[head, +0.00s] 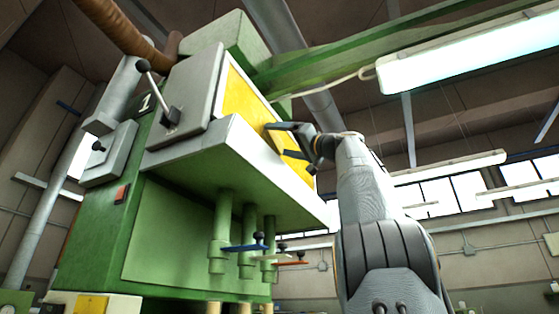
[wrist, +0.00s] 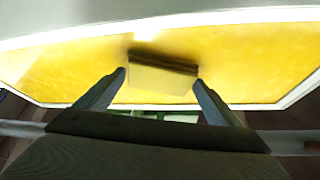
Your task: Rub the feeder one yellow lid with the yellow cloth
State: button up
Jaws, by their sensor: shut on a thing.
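The yellow lid (head: 244,92) is a white-framed panel on the green feeder (head: 170,225) marked 1. In the wrist view the lid (wrist: 70,65) fills the upper part. My gripper (head: 277,140) is at the lid's right part in the head view. In the wrist view my gripper (wrist: 160,78) is shut on the yellow cloth (wrist: 162,76), a folded flat pad between the fingertips. The cloth is at or very close to the lid's face; I cannot tell if it touches.
A grey panel with a black-knobbed lever (head: 168,118) is left of the lid. Pipes with blue, white and red handles (head: 245,248) hang under the feeder's ledge. A green beam (head: 400,42) and a lit lamp (head: 470,62) are overhead. Right of my arm is open room.

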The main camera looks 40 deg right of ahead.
jog(key=shift+w+d, duration=0.25)
jog(key=shift+d, duration=0.4)
jog(key=s+d, duration=0.2)
jog(key=s, duration=0.3)
jog(key=shift+s, duration=0.3)
jog(key=shift+d, duration=0.1)
jog(key=shift+c, duration=0.2)
jog(key=shift+s+d, duration=0.3)
jog(key=shift+s, duration=0.4)
jog(key=shift+s+d, duration=0.25)
jog(key=shift+s, duration=0.4)
